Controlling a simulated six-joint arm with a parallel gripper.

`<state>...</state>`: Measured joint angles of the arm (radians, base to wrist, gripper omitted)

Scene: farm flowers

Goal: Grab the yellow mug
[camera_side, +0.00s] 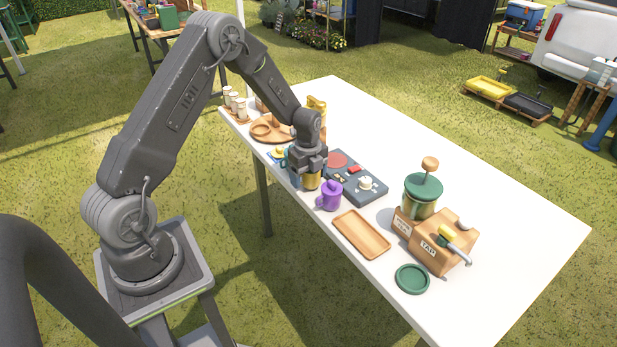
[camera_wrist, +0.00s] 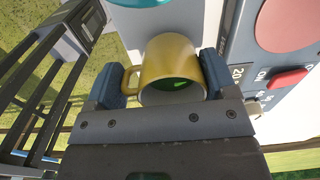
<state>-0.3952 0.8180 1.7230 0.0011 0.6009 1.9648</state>
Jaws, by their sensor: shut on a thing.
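The yellow mug (camera_wrist: 168,57) sits between the two fingers of my gripper (camera_wrist: 165,82) in the wrist view. Its handle points left, beside the left finger, and some green shows inside its opening. In the side view the yellow mug (camera_side: 311,182) shows only partly below my gripper (camera_side: 308,170), near the table's front edge. My gripper is shut on the mug. I cannot tell whether the mug touches the table.
A purple mug (camera_side: 329,196) stands close on the right. A dark panel (camera_side: 372,195) with a red disc lies behind it. A wooden tray (camera_side: 361,235), a green coaster (camera_side: 412,279) and a wooden tap box (camera_side: 444,243) are further right. The table's right end is clear.

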